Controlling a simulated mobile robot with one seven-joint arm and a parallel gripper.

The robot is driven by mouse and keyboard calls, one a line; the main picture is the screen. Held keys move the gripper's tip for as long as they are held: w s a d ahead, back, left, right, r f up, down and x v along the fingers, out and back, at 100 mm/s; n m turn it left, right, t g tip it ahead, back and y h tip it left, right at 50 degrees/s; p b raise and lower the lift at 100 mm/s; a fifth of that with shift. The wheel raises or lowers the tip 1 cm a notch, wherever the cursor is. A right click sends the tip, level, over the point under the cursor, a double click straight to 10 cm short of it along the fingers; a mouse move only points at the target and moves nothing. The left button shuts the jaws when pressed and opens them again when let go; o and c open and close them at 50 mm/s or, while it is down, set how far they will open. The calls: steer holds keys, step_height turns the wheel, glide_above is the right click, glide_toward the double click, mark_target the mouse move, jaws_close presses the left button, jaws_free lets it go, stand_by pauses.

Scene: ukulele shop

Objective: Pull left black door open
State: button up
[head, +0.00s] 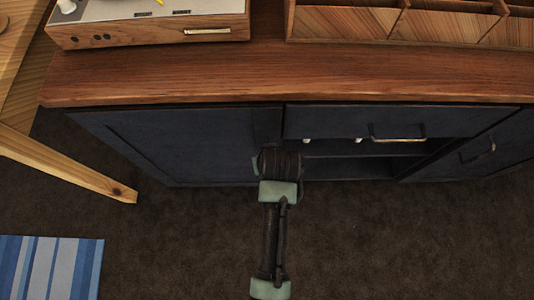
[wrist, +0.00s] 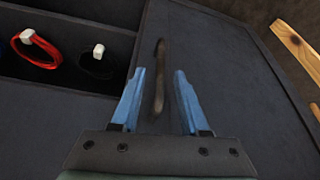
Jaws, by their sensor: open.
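The left black door (head: 180,145) is a dark panel under the wooden counter, flush with the cabinet front. It fills the middle and right of the wrist view (wrist: 225,75). Its slim dark handle (wrist: 159,78) shows in the wrist view, between and a little ahead of the fingertips. My gripper (wrist: 158,76) is open, with its blue fingers on either side of the handle's lower part and no visible contact. In the head view my arm hides the handle and most of the gripper.
The wooden counter top (head: 300,75) overhangs the cabinet. Right of the door, an open compartment holds a red coiled cable (wrist: 38,50) and a black one (wrist: 97,65). A drawer with a metal handle (head: 397,138) sits above it. A wooden leg (head: 75,165) stands left, near a striped rug (head: 50,265).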

steer(key=shift+b+x, duration=0.3)
steer(key=shift+x, duration=0.95)
jaws_close()
stand_by(0.5)
